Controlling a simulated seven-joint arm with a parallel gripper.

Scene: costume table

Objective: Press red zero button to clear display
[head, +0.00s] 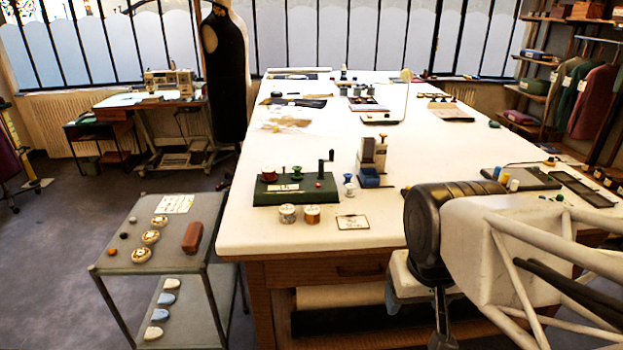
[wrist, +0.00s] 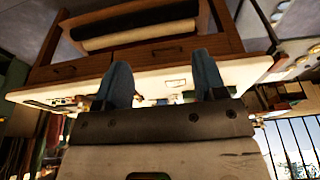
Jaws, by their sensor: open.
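A small grey and blue device (head: 371,163) stands near the table's middle front. My gripper (wrist: 162,82) is open and empty in the wrist view, its two blue fingers wide apart before the table's front edge. In the head view my arm covers the table's right front, and I cannot make out the fingers.
A grey trolley (head: 125,262) stands at left. The table's centre has free room.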

